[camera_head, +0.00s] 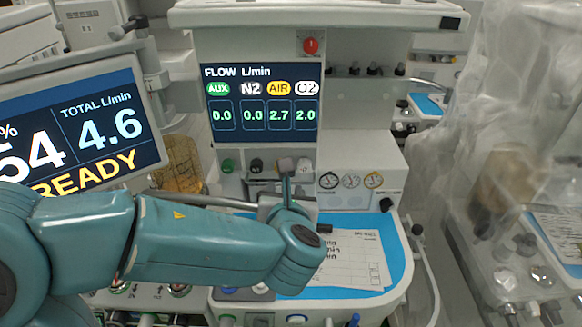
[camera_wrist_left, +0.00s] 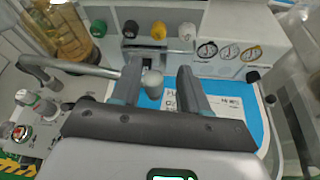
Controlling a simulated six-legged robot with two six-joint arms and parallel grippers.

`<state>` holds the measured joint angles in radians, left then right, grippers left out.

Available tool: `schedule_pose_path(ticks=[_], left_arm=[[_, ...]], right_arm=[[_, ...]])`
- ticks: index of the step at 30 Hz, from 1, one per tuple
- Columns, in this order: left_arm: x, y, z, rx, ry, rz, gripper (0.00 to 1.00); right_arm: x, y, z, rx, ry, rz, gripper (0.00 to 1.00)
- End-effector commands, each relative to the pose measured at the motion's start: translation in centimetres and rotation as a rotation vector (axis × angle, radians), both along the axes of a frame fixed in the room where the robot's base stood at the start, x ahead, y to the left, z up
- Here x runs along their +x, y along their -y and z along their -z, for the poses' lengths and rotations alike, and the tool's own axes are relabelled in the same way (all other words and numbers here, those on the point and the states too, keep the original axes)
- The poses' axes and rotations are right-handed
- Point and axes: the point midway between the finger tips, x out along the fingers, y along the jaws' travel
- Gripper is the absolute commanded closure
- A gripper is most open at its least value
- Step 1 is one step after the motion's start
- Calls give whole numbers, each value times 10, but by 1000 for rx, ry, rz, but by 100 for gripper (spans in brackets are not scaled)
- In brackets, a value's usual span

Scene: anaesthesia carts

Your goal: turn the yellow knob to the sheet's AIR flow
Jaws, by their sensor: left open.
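The yellow knob (camera_wrist_left: 158,30) is third in a row of green, black, yellow and white knobs in the left wrist view. In the head view my gripper partly covers that row. My left gripper (camera_wrist_left: 158,70) is open, its fingers below the knobs and apart from them; it also shows in the head view (camera_head: 287,190). A grey ball-shaped part (camera_wrist_left: 152,82) shows between the fingers. The flow screen (camera_head: 261,104) reads AUX 0.0, N2 0.0, AIR 2.7, O2 2.0. The sheet (camera_head: 350,262) lies on the blue worktop, partly hidden by my arm; its AIR value is unreadable. My right gripper is out of view.
A tilted monitor (camera_head: 80,125) at left reads total 4.6 L/min and READY. A metal rail (camera_wrist_left: 75,70) runs left of the gripper. Round gauges (camera_head: 351,181) sit right of the knobs. A plastic-covered cart (camera_head: 510,110) stands at right.

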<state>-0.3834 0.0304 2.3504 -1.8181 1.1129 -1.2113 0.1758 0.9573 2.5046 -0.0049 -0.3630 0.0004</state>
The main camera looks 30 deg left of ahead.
Motion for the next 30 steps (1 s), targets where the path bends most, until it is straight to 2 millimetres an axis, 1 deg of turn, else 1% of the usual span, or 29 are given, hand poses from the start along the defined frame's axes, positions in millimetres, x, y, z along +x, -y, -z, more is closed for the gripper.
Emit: schedule_pose_path(ticks=[4, 7, 11, 15, 21, 25, 30], left_arm=[[1, -8, 3, 6, -8, -1, 56], [10, -18, 8, 7, -10, -4, 56], [30, -36, 19, 7, -10, -6, 56], [55, -55, 32, 7, -10, -5, 56], [89, -78, 48, 5, -8, -4, 56], [106, -88, 56, 4, -8, -2, 56], [117, -94, 61, 5, -7, -2, 56]], right_arm=[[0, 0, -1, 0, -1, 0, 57], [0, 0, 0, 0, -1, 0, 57], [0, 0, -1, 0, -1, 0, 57], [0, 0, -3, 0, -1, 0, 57], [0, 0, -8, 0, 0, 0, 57], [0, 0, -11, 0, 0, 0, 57], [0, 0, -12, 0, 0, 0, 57]])
